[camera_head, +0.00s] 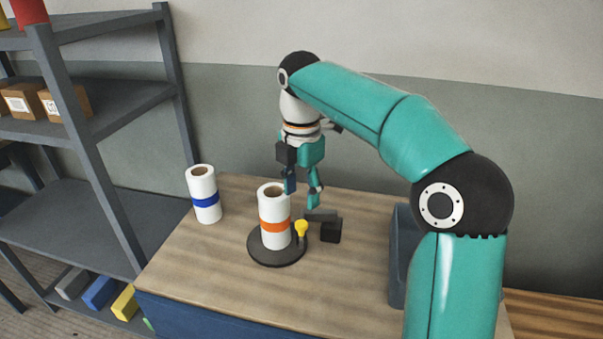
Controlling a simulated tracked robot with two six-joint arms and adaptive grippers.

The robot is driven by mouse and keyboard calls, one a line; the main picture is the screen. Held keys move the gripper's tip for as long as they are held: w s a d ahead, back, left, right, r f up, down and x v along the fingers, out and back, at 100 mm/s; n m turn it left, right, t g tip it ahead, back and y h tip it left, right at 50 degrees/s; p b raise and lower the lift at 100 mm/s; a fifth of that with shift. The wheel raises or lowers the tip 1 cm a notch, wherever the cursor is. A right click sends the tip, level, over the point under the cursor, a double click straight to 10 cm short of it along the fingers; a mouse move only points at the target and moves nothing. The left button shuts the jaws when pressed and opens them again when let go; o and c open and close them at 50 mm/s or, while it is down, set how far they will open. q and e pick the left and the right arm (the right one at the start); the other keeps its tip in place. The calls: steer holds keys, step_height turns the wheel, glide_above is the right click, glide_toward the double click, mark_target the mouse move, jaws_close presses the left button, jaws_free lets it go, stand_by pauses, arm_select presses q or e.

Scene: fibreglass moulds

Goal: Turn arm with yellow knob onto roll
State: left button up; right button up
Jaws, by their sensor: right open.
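A white roll with an orange band (273,206) stands upright on a round dark base (264,255) on the wooden table. A yellow knob (301,228) sits on a short post just right of the roll. A dark arm with a block at its end (328,225) lies behind and right of the knob; its contact with the roll cannot be made out. My right gripper (301,200) points down above and behind the knob, its two fingers apart and empty. The left finger overlaps the roll's upper right edge in the picture. My left gripper is not in view.
A second white roll with a blue band (205,196) stands at the table's back left. A grey bin (398,262) stands at the right, partly hidden by my right arm. A grey shelf rack (105,115) with boxes is at the left. The table's front left is clear.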

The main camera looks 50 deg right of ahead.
steer(key=shift+r, duration=2.1)
